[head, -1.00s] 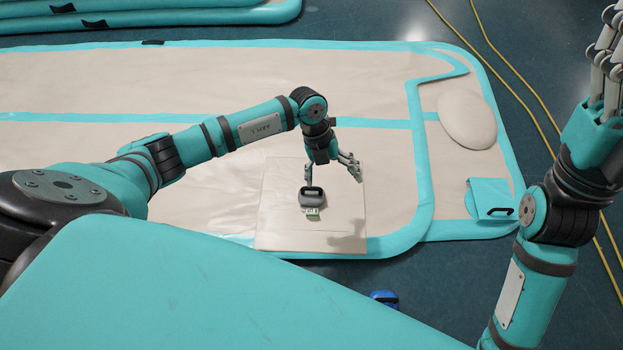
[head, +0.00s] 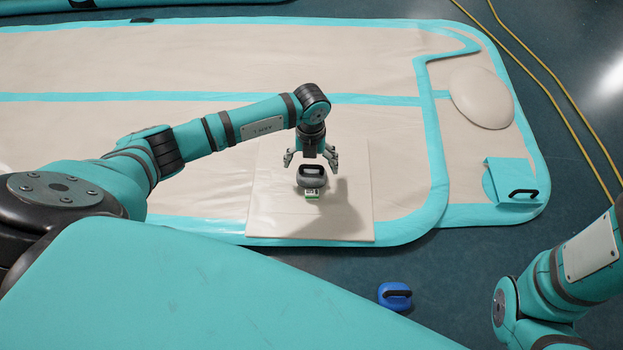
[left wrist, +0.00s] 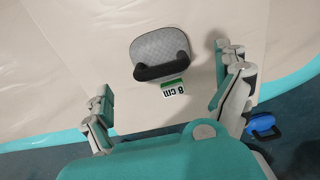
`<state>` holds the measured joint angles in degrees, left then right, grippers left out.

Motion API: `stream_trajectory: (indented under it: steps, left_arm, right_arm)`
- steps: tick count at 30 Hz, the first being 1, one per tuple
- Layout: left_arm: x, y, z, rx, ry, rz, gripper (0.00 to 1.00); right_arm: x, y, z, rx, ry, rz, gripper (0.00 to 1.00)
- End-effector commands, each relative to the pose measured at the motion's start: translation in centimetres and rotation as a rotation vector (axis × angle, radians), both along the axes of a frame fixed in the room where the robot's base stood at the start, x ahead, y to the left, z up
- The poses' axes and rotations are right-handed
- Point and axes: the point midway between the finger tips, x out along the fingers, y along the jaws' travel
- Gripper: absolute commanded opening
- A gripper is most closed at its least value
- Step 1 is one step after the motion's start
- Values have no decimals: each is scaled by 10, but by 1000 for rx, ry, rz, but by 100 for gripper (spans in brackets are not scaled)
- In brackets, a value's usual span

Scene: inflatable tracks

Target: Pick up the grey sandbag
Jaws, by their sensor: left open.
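The grey sandbag (head: 312,182) has a black handle on top and a green-and-white tag at its front edge. It sits on a square beige board (head: 275,215) on the inflatable track. My left gripper (head: 312,162) is open and empty, above and just behind the sandbag, with its fingers spread to either side. In the left wrist view the sandbag (left wrist: 158,56) lies beyond the open fingers (left wrist: 165,105), apart from them, and its tag reads "8 cm". My right arm shows at the lower right, but its gripper is out of view.
A blue sandbag (head: 395,296) with a black handle lies on the dark floor in front of the track. A teal flap with a black handle (head: 513,182) and a beige oval pad (head: 481,98) are at the right. Yellow cables (head: 560,100) run along the floor.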

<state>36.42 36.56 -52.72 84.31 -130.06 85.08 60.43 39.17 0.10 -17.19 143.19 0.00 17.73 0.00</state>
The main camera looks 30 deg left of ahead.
Motion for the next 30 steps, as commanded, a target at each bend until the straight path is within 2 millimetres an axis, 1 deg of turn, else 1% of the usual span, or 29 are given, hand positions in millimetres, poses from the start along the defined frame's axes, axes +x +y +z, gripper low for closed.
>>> stream_trajectory:
  steps: [1,4,7,15,17,19,25,26,30]
  left_arm:
    - [0,0,-5,-1,0,0,100]
    - [0,0,-7,0,-1,0,100]
    - [1,0,-14,-1,0,0,100]
    - [3,0,-50,0,1,0,100]
    - [3,0,-56,0,1,0,100]
    - [3,0,-59,0,0,0,100]
    - [3,0,-56,0,0,0,100]
    - [4,0,-56,0,0,0,99]
    - [3,0,-56,0,0,0,80]
  right_arm:
    - [-3,0,-2,0,-7,0,60]
    - [-4,0,-2,-1,-11,0,60]
    - [-4,0,-9,0,-10,0,60]
    - [-3,0,-47,-1,-9,0,60]
    - [-3,0,-52,-1,-9,0,60]
    - [-3,0,-54,-1,-9,0,60]
    - [-3,0,-52,-1,-9,-1,60]
    - [-3,0,-52,-1,-9,-1,60]
    - [-3,0,-52,-1,-9,-1,60]
